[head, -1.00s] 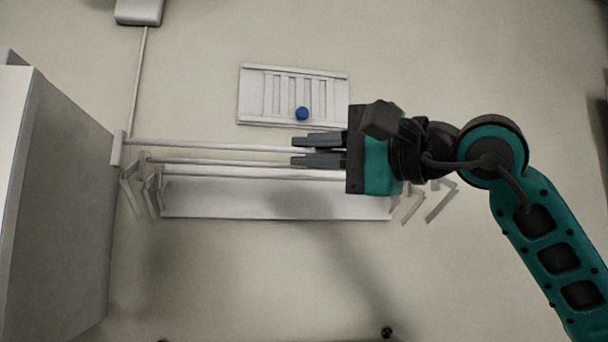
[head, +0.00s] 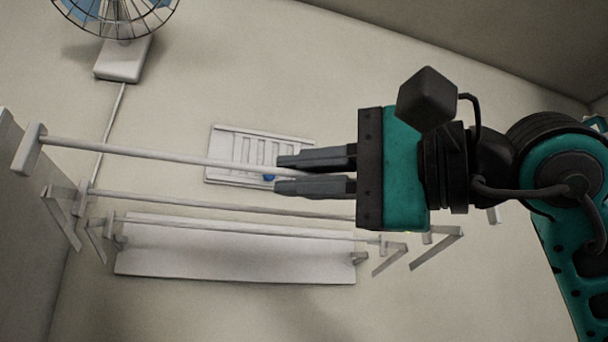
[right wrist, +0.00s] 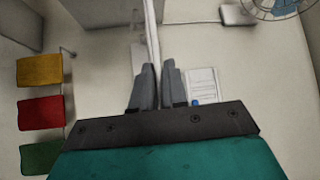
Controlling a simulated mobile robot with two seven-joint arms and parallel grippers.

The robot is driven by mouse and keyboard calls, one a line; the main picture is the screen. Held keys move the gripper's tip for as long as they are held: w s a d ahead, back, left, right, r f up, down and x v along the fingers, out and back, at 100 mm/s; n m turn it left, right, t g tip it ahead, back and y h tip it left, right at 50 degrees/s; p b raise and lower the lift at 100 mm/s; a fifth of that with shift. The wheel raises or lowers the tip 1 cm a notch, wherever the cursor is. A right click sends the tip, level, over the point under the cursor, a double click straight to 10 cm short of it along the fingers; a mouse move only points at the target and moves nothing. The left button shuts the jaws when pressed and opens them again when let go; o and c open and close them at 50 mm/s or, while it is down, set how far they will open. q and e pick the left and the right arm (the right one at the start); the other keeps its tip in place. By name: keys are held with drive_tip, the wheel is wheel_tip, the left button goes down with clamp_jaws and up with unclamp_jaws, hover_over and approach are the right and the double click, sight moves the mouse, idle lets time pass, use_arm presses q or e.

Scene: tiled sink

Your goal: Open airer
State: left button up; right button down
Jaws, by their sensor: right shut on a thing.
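The white wall airer (head: 235,248) is mounted on the wall in the head view, with several horizontal rods and folding side arms. Its front rod (head: 150,151) stands out from the wall, apart from the rods behind it. My right gripper (head: 277,174) is shut on this front rod near its middle. In the right wrist view the rod (right wrist: 151,30) runs up from between the two fingers (right wrist: 158,75). The rod's right end is hidden behind my right gripper and arm. My left gripper is not in view.
A white vent panel (head: 228,155) with a blue knob (head: 269,178) is on the wall behind the fingers. A fan (head: 121,60) is at the top left. Yellow (right wrist: 39,70), red (right wrist: 40,112) and green (right wrist: 41,157) items show at the left in the right wrist view.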

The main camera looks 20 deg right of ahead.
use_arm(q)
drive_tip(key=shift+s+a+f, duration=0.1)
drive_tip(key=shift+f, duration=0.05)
use_arm(e)
drive_tip(key=c, duration=1.3)
unclamp_jaws()
drive_tip(key=shift+s+d, duration=0.1)
use_arm(q)
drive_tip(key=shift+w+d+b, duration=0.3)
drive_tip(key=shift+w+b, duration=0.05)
drive_tip(key=shift+b, duration=0.3)
use_arm(e)
drive_tip(key=v, duration=1.2)
drive_tip(key=shift+s+d+f, duration=0.1)
drive_tip(key=shift+s+d, duration=0.1)
drive_tip(key=shift+d, duration=0.05)
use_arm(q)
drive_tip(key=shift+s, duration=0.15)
